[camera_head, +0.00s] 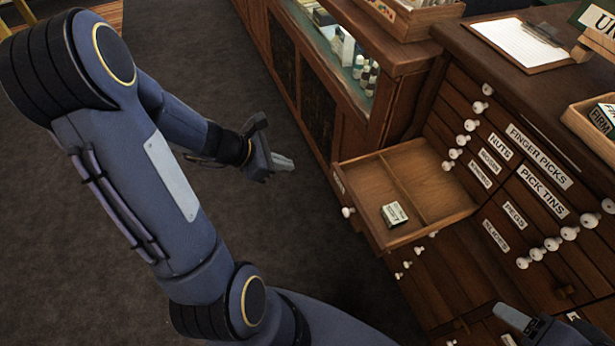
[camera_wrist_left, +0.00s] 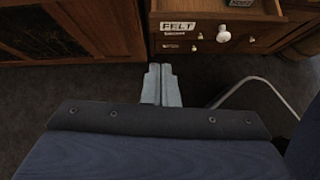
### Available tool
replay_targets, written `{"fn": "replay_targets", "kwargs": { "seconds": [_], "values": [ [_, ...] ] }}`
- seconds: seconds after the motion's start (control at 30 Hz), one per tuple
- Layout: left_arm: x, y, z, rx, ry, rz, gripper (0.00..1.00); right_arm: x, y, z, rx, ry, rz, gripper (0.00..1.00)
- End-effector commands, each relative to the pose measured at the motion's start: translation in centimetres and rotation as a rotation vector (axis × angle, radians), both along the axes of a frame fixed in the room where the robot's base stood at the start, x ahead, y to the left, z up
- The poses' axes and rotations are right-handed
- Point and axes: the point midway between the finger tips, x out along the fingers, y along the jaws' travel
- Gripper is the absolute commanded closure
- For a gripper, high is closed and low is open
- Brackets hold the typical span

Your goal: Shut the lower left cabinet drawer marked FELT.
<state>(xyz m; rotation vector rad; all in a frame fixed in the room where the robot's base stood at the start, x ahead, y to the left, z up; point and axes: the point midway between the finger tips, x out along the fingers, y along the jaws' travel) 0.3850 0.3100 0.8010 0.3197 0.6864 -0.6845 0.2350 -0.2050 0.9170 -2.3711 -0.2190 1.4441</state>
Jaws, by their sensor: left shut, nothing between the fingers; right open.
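The FELT drawer (camera_head: 362,222) is pulled out from the lower left of the dark wood cabinet. It has a lengthwise divider, a small labelled box (camera_head: 394,214) and a white knob. Its front, with the FELT label, shows in the left wrist view (camera_wrist_left: 215,37). My left gripper (camera_head: 284,163) is shut and empty, in front of the drawer and apart from it in the head view. Its fingertips (camera_wrist_left: 162,70) point toward the FELT label end of the front. My right gripper (camera_head: 520,320) is open and only partly visible at the lower right, near the cabinet's lower drawers.
A glass-fronted counter (camera_head: 350,75) stands left of the cabinet, close to the open drawer. A clipboard (camera_head: 520,42) and a tray (camera_head: 590,120) are on the cabinet top. White knobs stick out from the other drawers. The dark floor (camera_head: 290,230) before the drawer is clear.

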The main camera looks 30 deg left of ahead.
Motion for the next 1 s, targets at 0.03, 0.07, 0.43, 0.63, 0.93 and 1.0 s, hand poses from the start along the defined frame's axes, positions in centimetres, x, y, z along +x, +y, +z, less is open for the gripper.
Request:
{"fn": "replay_targets", "kwargs": {
  "seconds": [0.03, 0.07, 0.43, 0.63, 0.93, 1.0],
  "values": [
    [0.1, 0.6, -1.4, -0.021, 0.025, 0.043, 1.00, 0.0, 0.0, -0.6, 0.000, -0.001, 0.000, 0.39],
    [0.2, 0.8, -1.7, -0.029, 0.034, 0.061, 1.00, 0.0, 0.0, -0.7, 0.000, -0.001, 0.000, 0.39],
    [3.2, -1.5, -5.6, -0.040, 0.044, 0.075, 1.00, 0.0, 0.0, -2.5, 0.000, -0.001, 0.000, 0.39],
    [5.7, -3.4, -8.5, -0.039, 0.043, 0.073, 1.00, 0.0, 0.0, -3.8, 0.000, -0.001, 0.000, 0.39],
    [8.7, -5.8, -8.4, -0.037, 0.040, 0.074, 1.00, 0.0, 0.0, -3.5, 0.000, -0.001, 0.000, 0.39],
    [9.0, -6.0, -8.4, -0.036, 0.040, 0.075, 1.00, 0.0, 0.0, -3.4, 0.000, -0.001, 0.000, 0.39]
  ]
}}
